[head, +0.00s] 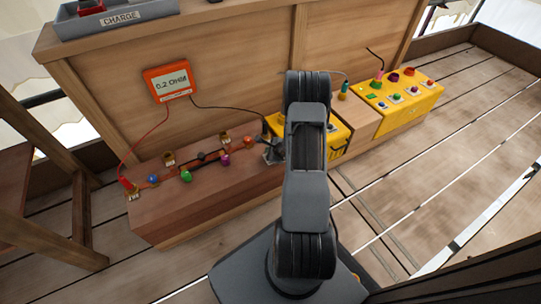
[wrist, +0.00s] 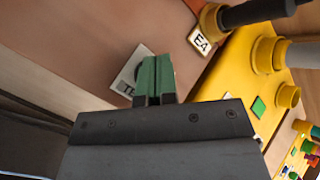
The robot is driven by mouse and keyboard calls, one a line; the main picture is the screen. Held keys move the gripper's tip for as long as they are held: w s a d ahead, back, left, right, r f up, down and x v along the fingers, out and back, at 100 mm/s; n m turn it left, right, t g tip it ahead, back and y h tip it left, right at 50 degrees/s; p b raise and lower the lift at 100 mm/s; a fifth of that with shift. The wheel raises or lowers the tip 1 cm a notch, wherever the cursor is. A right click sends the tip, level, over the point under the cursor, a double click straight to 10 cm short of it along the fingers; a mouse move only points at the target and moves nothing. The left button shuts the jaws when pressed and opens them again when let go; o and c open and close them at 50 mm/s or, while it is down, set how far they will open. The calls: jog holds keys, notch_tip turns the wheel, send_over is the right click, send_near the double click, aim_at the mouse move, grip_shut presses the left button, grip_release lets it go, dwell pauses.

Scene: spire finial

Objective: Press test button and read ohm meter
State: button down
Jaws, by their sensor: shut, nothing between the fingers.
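The orange ohm meter (head: 171,82) hangs on the wooden back panel in the head view, and its display appears to read 0.2 OHM. My gripper (wrist: 155,80) is shut and empty, with its green fingertips together over a small pale plate (wrist: 127,72) lettered "TE". The rest of that plate and most of any button on it are hidden behind the fingertips. I cannot tell whether the fingertips touch a button. In the head view my gripper (head: 272,152) shows only partly beside my arm, at the right end of the brown wooden bench (head: 190,205).
Several coloured knobs and wires line the bench. A yellow box (head: 338,138) stands right of my gripper, and another yellow box (head: 418,101) with coloured buttons farther right. A plate lettered "EA" (wrist: 200,40) is near the fingertips.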

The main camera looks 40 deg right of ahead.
jog(key=shift+f+b, duration=0.45)
jog(key=shift+b, duration=0.15)
dwell(0.5)
jog(key=shift+r, duration=0.2)
jog(key=shift+r+p, duration=0.35)
jog(key=shift+r, duration=0.3)
jog(key=shift+r, duration=0.15)
jog(key=shift+r+p, duration=1.4)
jog(key=shift+r, duration=0.95)
